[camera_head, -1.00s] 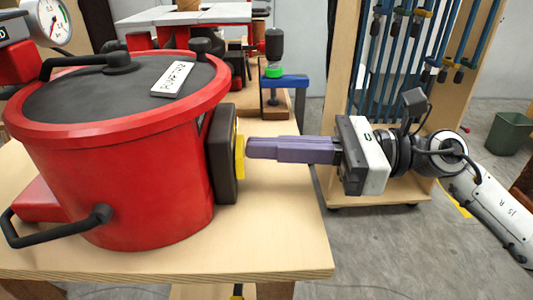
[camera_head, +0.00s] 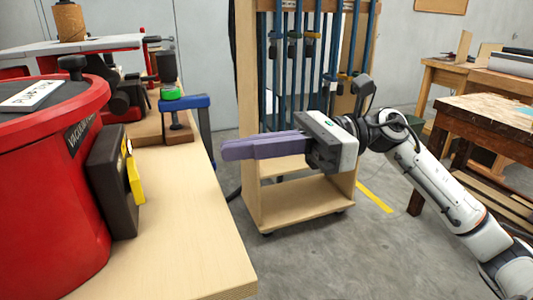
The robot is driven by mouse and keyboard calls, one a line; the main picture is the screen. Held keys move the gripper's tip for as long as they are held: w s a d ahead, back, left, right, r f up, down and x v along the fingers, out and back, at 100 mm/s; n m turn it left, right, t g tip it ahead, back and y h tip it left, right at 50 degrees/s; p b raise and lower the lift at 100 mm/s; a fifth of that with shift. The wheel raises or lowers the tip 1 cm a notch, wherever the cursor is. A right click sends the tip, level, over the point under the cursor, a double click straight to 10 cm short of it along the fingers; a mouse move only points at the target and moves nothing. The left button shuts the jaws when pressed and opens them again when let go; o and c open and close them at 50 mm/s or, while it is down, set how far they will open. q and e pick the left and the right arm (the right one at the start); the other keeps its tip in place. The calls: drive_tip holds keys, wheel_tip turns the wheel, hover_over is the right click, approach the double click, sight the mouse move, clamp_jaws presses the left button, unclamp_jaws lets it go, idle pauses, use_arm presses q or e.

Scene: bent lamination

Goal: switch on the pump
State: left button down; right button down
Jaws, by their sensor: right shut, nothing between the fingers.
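The red pump pot (camera_head: 40,210) with a dark lid stands on the wooden table at the left, cut off by the picture edge. A dark switch box (camera_head: 110,180) is on its right side. A yellow piece (camera_head: 135,175) on the box faces right; I cannot tell its on or off position. My right gripper (camera_head: 224,150) has its purple fingers shut and empty, pointing left. It is in the air beyond the table's right edge, clearly apart from the yellow piece. My left gripper is out of view.
The light wooden table (camera_head: 185,250) has bare room to the right of the pot. A blue clamp (camera_head: 185,103) and a black-and-green bottle-like object (camera_head: 168,75) stand farther back. A wheeled clamp rack (camera_head: 290,212) is behind my right gripper. Workbenches (camera_head: 480,115) stand at the right.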

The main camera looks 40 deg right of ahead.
drive_tip(key=shift+s+d, duration=0.2)
drive_tip(key=shift+d, duration=1.5)
